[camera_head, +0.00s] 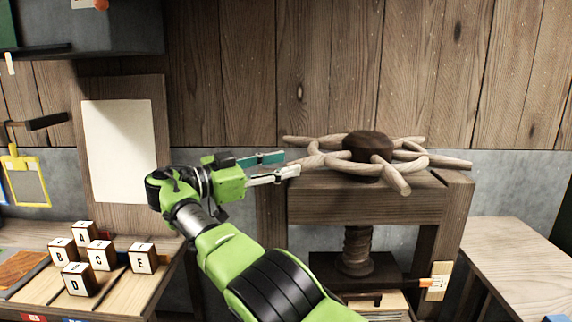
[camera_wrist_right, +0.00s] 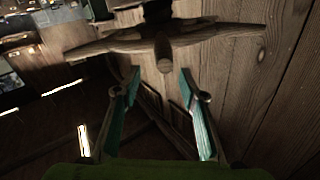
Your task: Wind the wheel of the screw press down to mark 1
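The screw press (camera_head: 365,206) is a wooden frame with a threaded screw (camera_head: 357,250) below its top beam. Its wheel (camera_head: 368,147) has a dark round hub and pale wooden spokes and rim above the beam. A small pale scale board (camera_head: 438,281) with an orange pointer sits at the frame's lower right; its marks are too small to read. My right gripper (camera_head: 283,164) is left of the wheel, its fingertips close to the nearest wood. In the wrist view the right gripper (camera_wrist_right: 160,74) is open and empty, with wheel spokes (camera_wrist_right: 165,40) beyond its tips. My left gripper is out of view.
Lettered wooden blocks (camera_head: 100,254) stand on a bench at the left. A blank sheet (camera_head: 116,150) hangs on the wall behind my arm. A mostly bare wooden table (camera_head: 515,260) is at the right. A dark cabinet (camera_head: 90,30) overhangs at upper left.

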